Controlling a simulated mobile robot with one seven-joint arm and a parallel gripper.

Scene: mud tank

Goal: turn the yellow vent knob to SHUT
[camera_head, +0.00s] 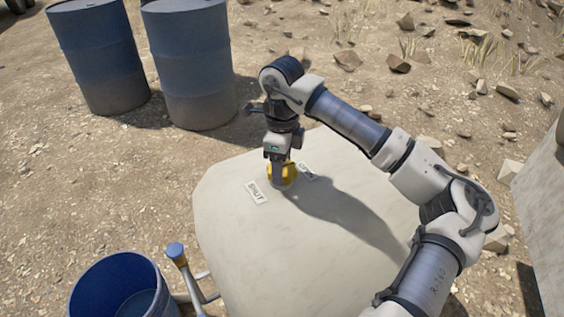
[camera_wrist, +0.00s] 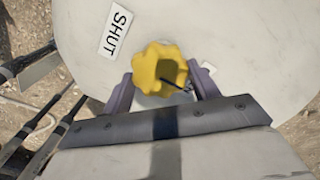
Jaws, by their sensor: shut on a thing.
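The yellow vent knob (camera_head: 291,170) sits on top of the pale tank (camera_head: 225,215), partly hidden by my gripper (camera_head: 279,172). In the wrist view the lobed knob (camera_wrist: 147,66) is between the two fingers of my gripper (camera_wrist: 159,78), which is shut on it. A thin dark line runs from the knob's middle toward the lower right. The SHUT label (camera_wrist: 116,32) is at the upper left of the knob in the wrist view. It also shows left of the gripper in the head view (camera_head: 256,192). A second label (camera_head: 307,171) lies right of the knob, its text unclear.
Two blue drums (camera_head: 98,58) (camera_head: 188,62) stand behind the tank on stony ground. A blue bucket (camera_head: 122,290) and a blue-capped pipe (camera_head: 178,258) are at the front left. A pale block (camera_head: 545,185) stands at the right edge.

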